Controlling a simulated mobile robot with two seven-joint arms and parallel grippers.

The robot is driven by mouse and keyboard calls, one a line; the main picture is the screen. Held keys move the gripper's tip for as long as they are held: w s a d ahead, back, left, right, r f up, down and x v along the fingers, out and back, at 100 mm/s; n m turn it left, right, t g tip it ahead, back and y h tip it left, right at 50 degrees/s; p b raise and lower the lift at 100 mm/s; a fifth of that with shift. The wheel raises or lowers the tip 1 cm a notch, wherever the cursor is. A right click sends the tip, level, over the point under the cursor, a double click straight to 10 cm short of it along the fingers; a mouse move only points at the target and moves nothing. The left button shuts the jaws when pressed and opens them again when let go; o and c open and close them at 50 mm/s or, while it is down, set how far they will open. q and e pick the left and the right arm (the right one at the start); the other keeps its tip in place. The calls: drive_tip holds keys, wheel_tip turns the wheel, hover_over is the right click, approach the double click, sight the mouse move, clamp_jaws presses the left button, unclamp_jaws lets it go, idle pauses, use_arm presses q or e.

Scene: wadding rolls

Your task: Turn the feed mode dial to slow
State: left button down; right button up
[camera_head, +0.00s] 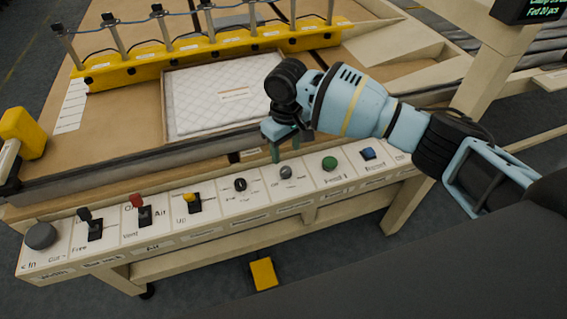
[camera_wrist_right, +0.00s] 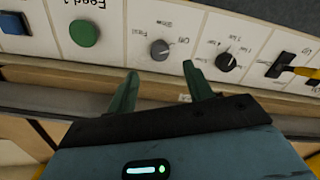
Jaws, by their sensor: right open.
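The feed mode dial (camera_head: 285,172) appears to be the small grey knob on the white control panel, between a black knob and a green button. In the right wrist view the grey dial (camera_wrist_right: 160,50) has a pale pointer mark and small labels around it, which seem to include "Off", "Slow" and "Fast". My right gripper (camera_head: 283,146) is open and empty, just above and behind the dial. In the right wrist view its fingertips (camera_wrist_right: 161,72) stand apart, with the dial beyond the gap and not touched. My left gripper is not in view.
A black knob (camera_head: 240,184) and a green button (camera_head: 330,163) flank the dial. A blue button (camera_head: 367,153), a yellow lever (camera_head: 194,201), a red lever (camera_head: 138,206) and a large grey knob (camera_head: 41,236) share the panel. A quilted white pad (camera_head: 215,95) lies behind.

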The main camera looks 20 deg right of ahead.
sight(286, 170)
wheel_tip(286, 170, down, 8)
drive_tip(key=shift+r+b, duration=0.25)
drive_tip(key=shift+b, duration=0.15)
drive_tip(key=shift+c, duration=0.2)
drive_tip(key=c, duration=0.9)
